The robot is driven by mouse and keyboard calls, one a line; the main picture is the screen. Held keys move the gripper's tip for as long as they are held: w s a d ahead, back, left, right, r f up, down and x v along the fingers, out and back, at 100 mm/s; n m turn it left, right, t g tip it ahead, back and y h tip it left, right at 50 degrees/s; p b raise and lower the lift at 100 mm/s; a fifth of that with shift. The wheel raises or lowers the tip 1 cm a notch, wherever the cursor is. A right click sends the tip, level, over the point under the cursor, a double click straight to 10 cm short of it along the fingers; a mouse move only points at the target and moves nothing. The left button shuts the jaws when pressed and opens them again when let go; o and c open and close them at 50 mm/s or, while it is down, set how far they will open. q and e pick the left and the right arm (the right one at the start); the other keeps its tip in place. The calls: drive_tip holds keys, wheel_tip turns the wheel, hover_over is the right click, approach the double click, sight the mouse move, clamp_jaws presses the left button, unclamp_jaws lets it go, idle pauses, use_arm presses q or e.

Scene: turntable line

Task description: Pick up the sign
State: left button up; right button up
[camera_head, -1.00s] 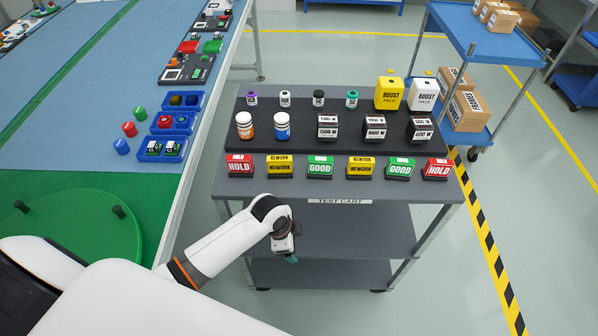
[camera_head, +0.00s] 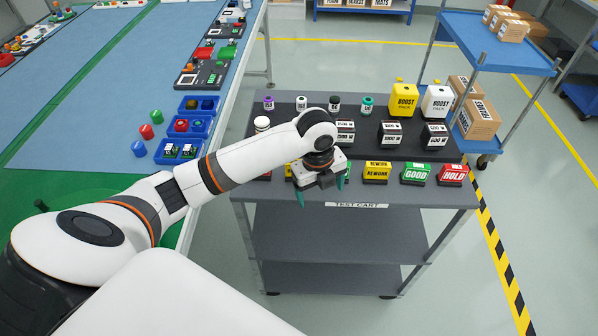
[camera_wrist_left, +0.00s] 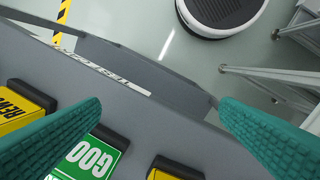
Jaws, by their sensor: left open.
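A row of tent-shaped signs stands along the front of the grey test cart (camera_head: 290,225). In the head view, a yellow REWORK sign (camera_head: 377,172), a green GOOD sign (camera_head: 415,174) and a red HOLD sign (camera_head: 452,175) show clearly. The signs further left are mostly hidden by my left arm. My left gripper (camera_head: 320,190) is open and empty over the cart's front edge, its teal fingers pointing down. The left wrist view shows a green GOOD sign (camera_wrist_left: 92,160) partly behind the left finger, with yellow signs to its left (camera_wrist_left: 14,108) and right (camera_wrist_left: 170,173).
Behind the signs a dark raised board holds bottles, dark boxes, a yellow BOOST pack (camera_head: 403,100) and a white one (camera_head: 436,103). A blue cart (camera_head: 500,55) with cartons stands at the back right. The blue-topped table (camera_head: 90,90) with blue bins is at left.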

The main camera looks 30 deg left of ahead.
use_arm(q)
drive_tip(key=w+a+r+m, duration=0.1)
drive_tip(key=a+r, duration=0.2)
drive_tip(key=w+a+r+m, duration=0.2)
drive_tip(key=a+r, duration=0.1)
drive_tip(key=w+a+r+m+g, duration=0.1)
drive_tip(key=w+a+r, duration=0.1)
drive_tip(key=a+r, duration=0.1)
drive_tip(key=shift+a+r+m+y, duration=0.2)
drive_tip(key=shift+r+m+y, duration=0.1)
drive_tip(key=shift+r+y, duration=0.1)
drive_tip(key=shift+s+a+f, duration=0.1)
drive_tip(key=shift+a+f, duration=0.05)
drive_tip(key=shift+f, duration=0.1)
wheel_tip(320, 180, down, 6)
drive_tip(key=shift+r+p, duration=0.1)
drive_tip(key=shift+p, duration=0.5)
drive_tip(key=f, duration=0.1)
drive_tip(key=f+p, duration=0.1)
drive_tip(key=f, duration=0.3)
drive_tip(key=shift+s+d+p, duration=0.25)
drive_tip(key=shift+s+p, duration=0.05)
drive_tip(key=shift+f, duration=0.3)
use_arm(e)
drive_tip(key=r, duration=0.2)
drive_tip(key=shift+s+a+r, duration=0.15)
drive_tip(key=shift+s+r, duration=0.15)
drive_tip(key=shift+r, duration=0.1)
use_arm(q)
drive_tip(key=shift+c, duration=0.5)
